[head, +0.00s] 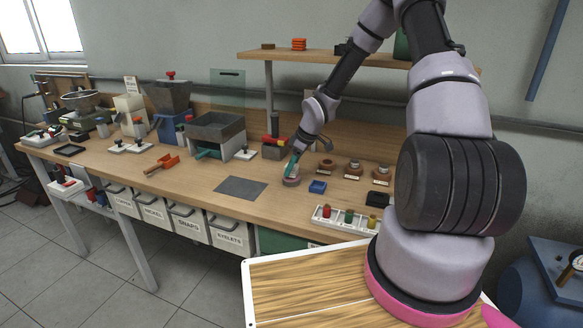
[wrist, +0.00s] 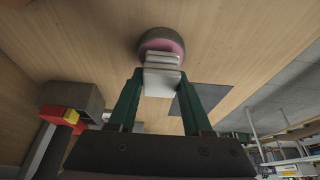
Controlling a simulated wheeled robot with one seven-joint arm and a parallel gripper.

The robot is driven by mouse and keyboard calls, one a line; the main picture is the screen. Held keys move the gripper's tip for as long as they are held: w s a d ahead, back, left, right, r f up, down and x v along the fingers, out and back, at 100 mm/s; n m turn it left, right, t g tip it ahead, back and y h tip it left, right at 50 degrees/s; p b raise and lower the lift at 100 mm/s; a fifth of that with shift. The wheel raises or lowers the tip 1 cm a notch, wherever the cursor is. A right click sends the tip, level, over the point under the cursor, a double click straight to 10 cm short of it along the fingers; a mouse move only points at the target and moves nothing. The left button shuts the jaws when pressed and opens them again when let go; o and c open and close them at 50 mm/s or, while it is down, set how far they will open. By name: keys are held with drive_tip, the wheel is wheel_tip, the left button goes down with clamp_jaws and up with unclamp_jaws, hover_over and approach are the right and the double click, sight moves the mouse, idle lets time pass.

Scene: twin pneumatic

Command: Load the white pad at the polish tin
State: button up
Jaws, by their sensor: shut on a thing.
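My gripper (head: 293,170) reaches down over the workbench just above a small round tin (head: 291,182). In the wrist view my gripper (wrist: 160,84) has its green fingers closed on a white pad (wrist: 160,83). The pad's stepped far end overlaps the pinkish top of the grey-rimmed tin (wrist: 162,39), which looks like the polish tin. I cannot tell whether the pad touches the tin's surface or is just above it. In the head view the pad is small and mostly hidden by the fingers.
A blue block (head: 317,187) lies right of the tin, with several small round pots (head: 353,170) behind. A grey mat (head: 240,187) lies to the left. A white tray (head: 345,226) of coloured pieces is at the front edge. A red-handled tool (wrist: 57,116) stands nearby.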

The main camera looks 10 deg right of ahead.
drive_tip(key=shift+f, duration=0.65)
idle(1.4)
drive_tip(key=shift+r, duration=0.1)
drive_tip(key=shift+r, duration=3.45)
drive_tip(key=shift+s+d+m, duration=0.2)
drive_tip(key=shift+d+m, duration=0.35)
drive_tip(key=shift+m, duration=0.05)
drive_tip(key=d+r+m+t+h, duration=0.2)
drive_tip(key=d+r+m, duration=0.3)
drive_tip(key=d+m, duration=0.3)
drive_tip(key=shift+s+d+r+m+h, duration=0.25)
drive_tip(key=shift+s+m+h, duration=0.15)
drive_tip(key=shift+m+h, duration=0.5)
